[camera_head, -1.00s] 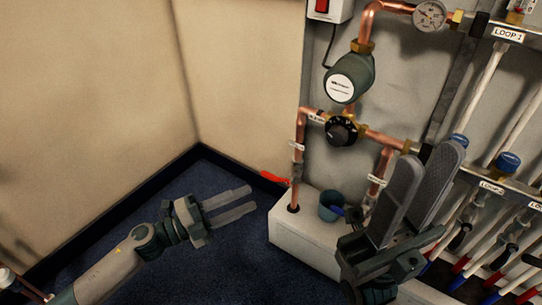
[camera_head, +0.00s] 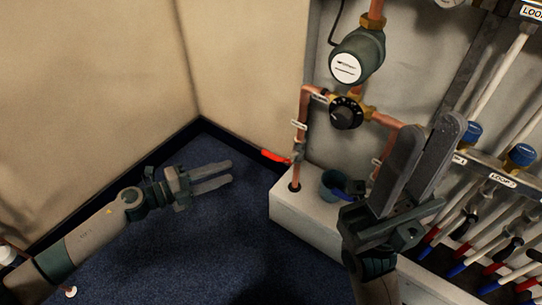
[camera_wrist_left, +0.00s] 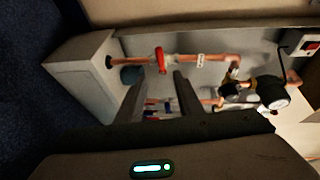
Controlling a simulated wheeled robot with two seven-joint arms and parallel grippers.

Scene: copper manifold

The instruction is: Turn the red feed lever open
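The red feed lever (camera_head: 276,157) sticks out to the left from the left vertical copper pipe (camera_head: 295,177), just above the white box. In the left wrist view the red lever (camera_wrist_left: 161,60) lies across the pipe, just beyond the fingertips and between them in the picture. My left gripper (camera_head: 230,173) is open and empty, to the left of the lever and apart from it. Its two fingers also show in the left wrist view (camera_wrist_left: 159,78). My right gripper (camera_head: 430,130) is open and empty, in front of the manifold on the right, and hides part of the pipework.
A black dial (camera_head: 346,113) and a green pump (camera_head: 357,56) sit above. Loop pipes with blue caps (camera_head: 521,155) crowd the right. Blue floor (camera_head: 215,240) is clear.

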